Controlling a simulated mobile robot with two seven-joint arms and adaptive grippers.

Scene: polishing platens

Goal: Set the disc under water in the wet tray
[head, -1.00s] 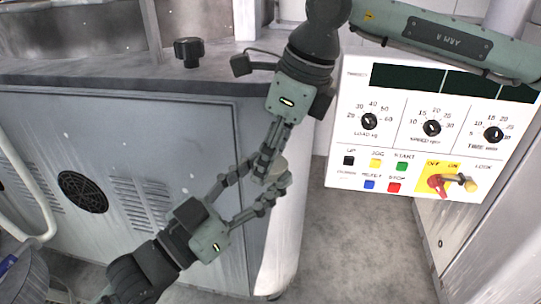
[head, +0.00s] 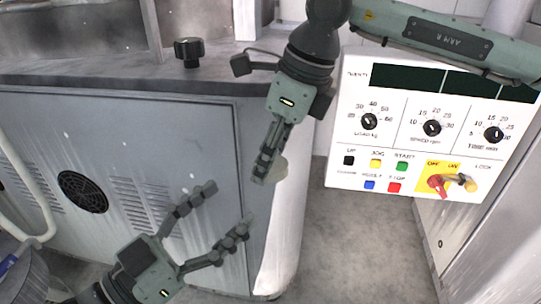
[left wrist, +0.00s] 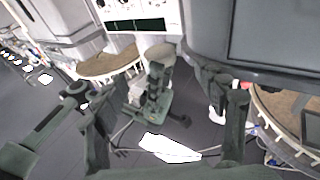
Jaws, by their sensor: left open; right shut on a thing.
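My right gripper (head: 264,172) points down in front of the grey cabinet and is shut on a pale disc (head: 281,170). The disc is mostly hidden behind the fingers, with only its right edge showing. My left gripper (head: 228,207) is open and empty, below and left of the disc and apart from it. In the left wrist view, the right gripper (left wrist: 154,92) stands beyond my open left fingers, with the pale disc (left wrist: 160,52) at its tips. I cannot make out the wet tray or any water for certain.
The grey cabinet (head: 150,140) has a dark top edge, with a black knob (head: 188,52) on top. A white control panel (head: 430,130) with dials and buttons stands at right. Bare floor (head: 340,250) lies between them. A white curved tube (head: 40,190) is at far left.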

